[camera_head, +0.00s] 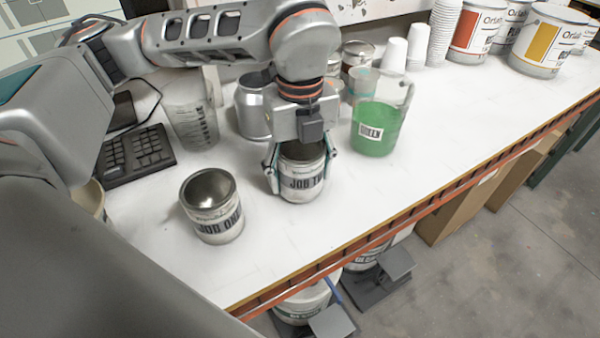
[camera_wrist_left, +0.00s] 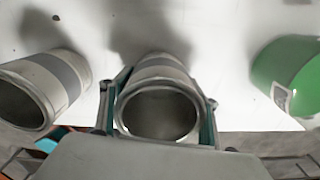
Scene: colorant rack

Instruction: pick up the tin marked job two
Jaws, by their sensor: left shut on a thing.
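The tin marked JOB TWO (camera_head: 303,188) is an open metal tin with a pale label, upright on or just above the white worktop. My left gripper (camera_head: 301,172) comes down over it from above and is shut on it, one finger on each side. In the left wrist view the tin (camera_wrist_left: 160,112) sits between the two fingers of the left gripper (camera_wrist_left: 158,118), its open mouth towards the camera. I cannot tell whether its base touches the worktop. My right gripper is not in view.
A similar tin marked JOB ONE (camera_head: 212,212) stands to the left. A jug of green liquid (camera_head: 377,128) stands close on the right. A clear jug (camera_head: 190,115), a silver canister (camera_head: 253,108) and a keypad (camera_head: 135,156) are behind left. The worktop front (camera_head: 330,232) is clear.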

